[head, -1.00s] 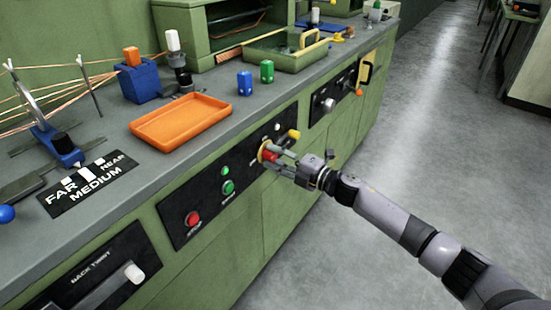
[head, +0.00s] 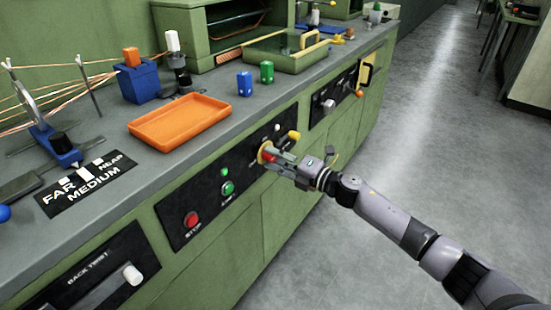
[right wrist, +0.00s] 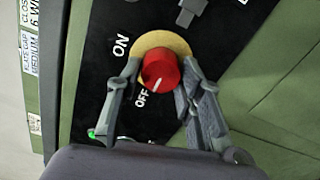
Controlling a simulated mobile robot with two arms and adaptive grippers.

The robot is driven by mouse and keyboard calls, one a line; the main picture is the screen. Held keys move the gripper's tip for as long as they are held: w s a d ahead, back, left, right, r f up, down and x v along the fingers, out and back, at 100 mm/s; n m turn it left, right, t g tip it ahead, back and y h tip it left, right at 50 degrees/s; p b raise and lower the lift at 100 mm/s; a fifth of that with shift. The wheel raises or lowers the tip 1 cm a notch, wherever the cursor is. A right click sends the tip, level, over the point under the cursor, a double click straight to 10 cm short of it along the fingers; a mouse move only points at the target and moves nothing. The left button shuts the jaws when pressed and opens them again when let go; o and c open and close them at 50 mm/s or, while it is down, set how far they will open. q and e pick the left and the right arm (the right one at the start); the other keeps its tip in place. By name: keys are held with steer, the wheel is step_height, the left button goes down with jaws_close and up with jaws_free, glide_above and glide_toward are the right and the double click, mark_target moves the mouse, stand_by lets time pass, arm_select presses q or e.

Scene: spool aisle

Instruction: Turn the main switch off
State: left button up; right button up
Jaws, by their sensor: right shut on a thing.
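The main switch is a red rotary knob (right wrist: 161,70) on a yellow disc (right wrist: 148,43), set in a black panel. It also shows in the head view as a red knob (head: 268,156), partly hidden by my fingers. In the right wrist view the labels ON and OFF stand beside the disc. The white mark on the knob's face points down and slightly left, towards the OFF side. My right gripper (head: 273,159) is shut on the knob, one finger on each side. In the wrist view its fingers (right wrist: 157,80) straddle the knob. My left gripper is not in view.
The same panel carries a red stop button (head: 192,219), a green button (head: 228,188) and a yellow knob (head: 294,135). An orange tray (head: 180,121) and blue and green blocks stand on the bench above. The floor (head: 430,140) to the right is clear.

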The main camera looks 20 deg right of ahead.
steer(key=o, duration=1.2)
steer(key=shift+c, duration=0.2)
steer(key=shift+s+d, duration=0.1)
steer(key=v, duration=1.1)
steer(key=shift+s+d, duration=0.25)
steer(key=shift+s, duration=0.1)
